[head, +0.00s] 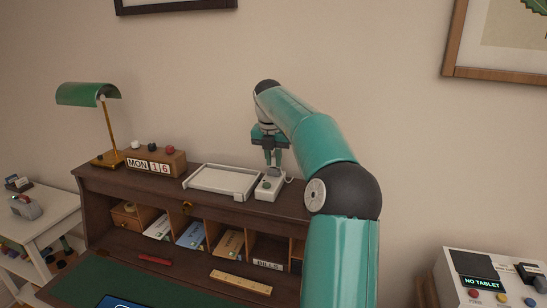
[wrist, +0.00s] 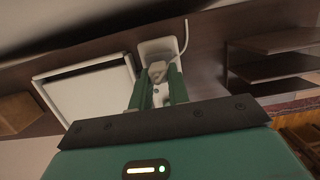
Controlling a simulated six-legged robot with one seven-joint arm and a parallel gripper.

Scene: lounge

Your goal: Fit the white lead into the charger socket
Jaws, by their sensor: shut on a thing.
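The charger (head: 268,187) is a small white box with a green dot on its front, on top of the desk's upper shelf. It also shows in the wrist view (wrist: 153,48). My gripper (head: 273,166) points down right over the charger. In the wrist view my gripper (wrist: 159,78) is shut on the pale end of the white lead (wrist: 157,69). A thin part of the lead curves up beside the charger's right side in that view. The fingers and plug hide the socket, so I cannot tell whether the plug is in it or above it.
A shallow white tray (head: 222,180) sits just left of the charger. A block calendar (head: 154,164) and a green lamp (head: 90,95) stand farther left. Pigeonholes with letters (head: 190,233) lie below. A console reading NO TABLET (head: 481,283) is at lower right.

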